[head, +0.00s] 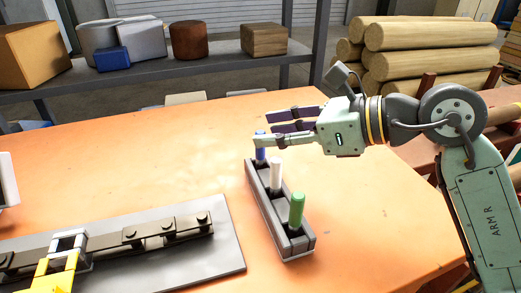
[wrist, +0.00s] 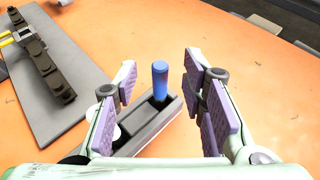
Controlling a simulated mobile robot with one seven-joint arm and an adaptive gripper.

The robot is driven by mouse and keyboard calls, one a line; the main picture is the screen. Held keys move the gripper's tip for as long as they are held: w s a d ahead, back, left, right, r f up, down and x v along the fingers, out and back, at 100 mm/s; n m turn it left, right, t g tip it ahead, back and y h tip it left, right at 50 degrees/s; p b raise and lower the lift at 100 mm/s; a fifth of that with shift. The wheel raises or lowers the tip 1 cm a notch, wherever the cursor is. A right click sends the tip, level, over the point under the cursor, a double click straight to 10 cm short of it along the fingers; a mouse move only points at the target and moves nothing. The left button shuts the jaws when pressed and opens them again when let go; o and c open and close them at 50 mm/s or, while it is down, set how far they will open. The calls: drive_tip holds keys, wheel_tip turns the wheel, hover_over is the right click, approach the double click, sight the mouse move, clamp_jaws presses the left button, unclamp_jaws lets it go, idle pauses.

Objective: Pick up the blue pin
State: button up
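The blue pin (head: 261,156) stands upright in the far slot of a long grey holder (head: 280,240). Its upper part is partly covered by a finger of my gripper (head: 268,126) in the head view. In the wrist view the blue pin (wrist: 160,82) shows between the two fingers of my gripper (wrist: 160,88), which is open, with a gap on each side. I cannot tell exactly how far the fingertips are from the pin. A white pin (head: 275,175) stands in the middle slot and a green pin (head: 296,210) in the near slot.
The holder stands on an orange table (head: 150,165). A grey plate (head: 215,255) with a dark bar-shaped fixture (head: 165,232) lies to the left. A shelf (head: 200,70) with boxes and stacked logs (head: 420,48) are behind.

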sight(263, 132)
drive_tip(key=x, duration=0.3)
drive_tip(key=shift+w+a+f, duration=0.1)
drive_tip(key=shift+c, duration=0.2)
clamp_jaws()
idle(0.3)
